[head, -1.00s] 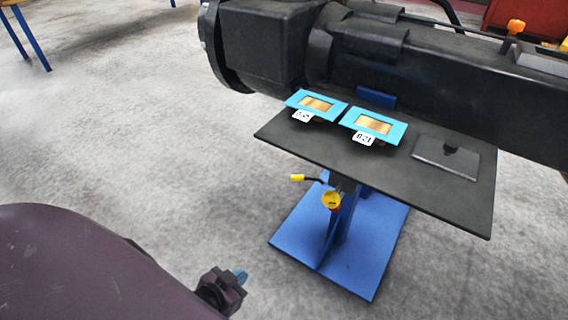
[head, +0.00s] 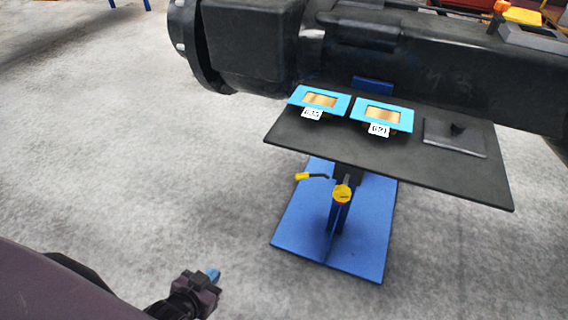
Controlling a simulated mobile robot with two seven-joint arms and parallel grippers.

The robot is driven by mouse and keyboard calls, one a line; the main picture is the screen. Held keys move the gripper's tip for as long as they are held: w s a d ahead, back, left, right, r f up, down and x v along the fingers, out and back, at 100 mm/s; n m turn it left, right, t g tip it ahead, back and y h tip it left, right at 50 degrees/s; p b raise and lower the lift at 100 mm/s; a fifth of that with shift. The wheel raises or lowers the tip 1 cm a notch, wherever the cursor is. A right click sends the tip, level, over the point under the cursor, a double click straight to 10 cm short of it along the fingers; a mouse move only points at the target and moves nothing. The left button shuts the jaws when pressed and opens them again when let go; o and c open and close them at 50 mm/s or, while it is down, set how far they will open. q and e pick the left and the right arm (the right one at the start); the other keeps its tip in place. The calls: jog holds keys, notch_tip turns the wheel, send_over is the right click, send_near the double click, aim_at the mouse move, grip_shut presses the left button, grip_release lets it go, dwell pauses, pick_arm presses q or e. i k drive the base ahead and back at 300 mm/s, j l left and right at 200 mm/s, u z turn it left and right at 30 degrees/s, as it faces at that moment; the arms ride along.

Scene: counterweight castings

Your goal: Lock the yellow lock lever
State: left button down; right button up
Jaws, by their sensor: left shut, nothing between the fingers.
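The yellow lock lever (head: 303,177) shows under the near edge of the black tabletop, a yellow grip on a thin dark rod pointing left from the stand's column. Beside it on the column is a round yellow knob or cap (head: 342,193). My left gripper (head: 214,274) is at the lower left, with pale blue fingertips shut and nothing between them. It is well short of the lever, apart from it, down and to the left in the picture. My right gripper is not in view.
The black tabletop (head: 290,135) carries two blue-framed blocks with white labels (head: 320,100) (head: 382,114) and a dark plate (head: 453,138). A blue base plate (head: 300,225) stands on the floor below. A large black machine (head: 430,70) lies behind. The grey floor at left is clear.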

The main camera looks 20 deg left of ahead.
aim_at(304, 175)
jog(key=j, duration=0.6)
jog(key=k+j, duration=0.15)
jog(key=j, duration=0.45)
jog(key=i, duration=0.5)
